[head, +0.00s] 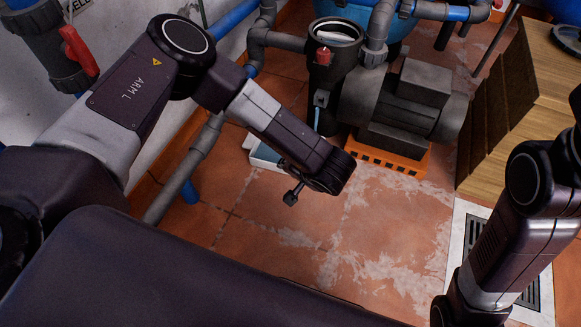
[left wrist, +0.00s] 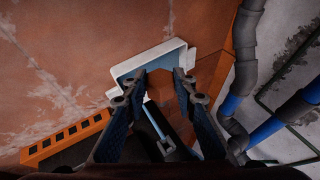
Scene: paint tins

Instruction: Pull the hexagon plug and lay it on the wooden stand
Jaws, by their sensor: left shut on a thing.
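My left gripper (left wrist: 156,88) is shut in the left wrist view, its two dark fingers close on either side of a brownish, roughly six-sided piece. I take this piece to be the hexagon plug (left wrist: 160,82); it is small and dim. The wooden stand (head: 551,88), with a pale top and dark slatted side, is at the right, well away from my left gripper. My right arm comes in at the lower right of the head view; its gripper does not show.
A pump (head: 405,92) on an orange base (head: 385,160) stands beyond my left wrist. A white tray with a blue inside (left wrist: 178,47) lies on the floor beneath my gripper. Grey pipes (head: 190,165) run along the left wall. Tiled floor is clear in the middle.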

